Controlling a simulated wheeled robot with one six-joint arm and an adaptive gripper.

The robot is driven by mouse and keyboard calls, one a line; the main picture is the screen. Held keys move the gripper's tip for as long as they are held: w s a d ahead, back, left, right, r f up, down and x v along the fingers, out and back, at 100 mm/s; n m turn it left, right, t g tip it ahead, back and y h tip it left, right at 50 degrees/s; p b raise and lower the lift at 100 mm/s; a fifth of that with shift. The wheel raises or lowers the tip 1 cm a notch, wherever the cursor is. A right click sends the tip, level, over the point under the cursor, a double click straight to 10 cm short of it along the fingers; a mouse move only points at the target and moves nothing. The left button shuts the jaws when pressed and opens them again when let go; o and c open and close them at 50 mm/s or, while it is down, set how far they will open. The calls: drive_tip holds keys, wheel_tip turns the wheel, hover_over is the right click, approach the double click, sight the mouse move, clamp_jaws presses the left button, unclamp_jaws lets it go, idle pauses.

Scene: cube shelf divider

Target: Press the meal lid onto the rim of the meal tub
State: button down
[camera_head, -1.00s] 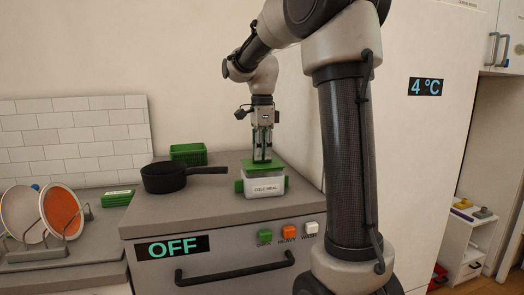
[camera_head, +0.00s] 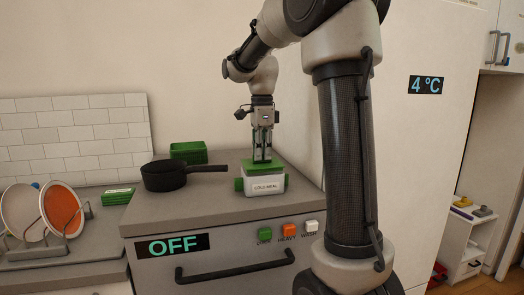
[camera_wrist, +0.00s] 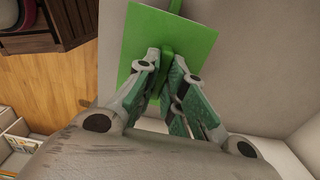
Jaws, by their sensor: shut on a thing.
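The meal tub (camera_head: 265,187) is a white box labelled "COLD MEAL" with green side handles, standing on the grey counter. The green meal lid (camera_head: 249,168) lies flat at the top of the tub; whether it is fully seated on the rim cannot be told. My gripper (camera_head: 262,160) points straight down above the tub and is shut on the lid's raised grip. In the wrist view the lid (camera_wrist: 140,50) fills the upper middle, with my gripper's fingers (camera_wrist: 165,65) closed on its green ridge.
A black pan (camera_head: 165,176) stands left of the tub, its handle pointing toward the tub. A green basket (camera_head: 189,152) is behind the pan. A dish rack with plates (camera_head: 62,211) stands at far left. Buttons (camera_head: 289,230) are on the front panel below.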

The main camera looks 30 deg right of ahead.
drive_tip(key=shift+f, duration=0.85)
drive_tip(key=c, duration=1.4)
unclamp_jaws()
drive_tip(key=shift+c, duration=0.2)
drive_tip(key=shift+r, duration=2.5)
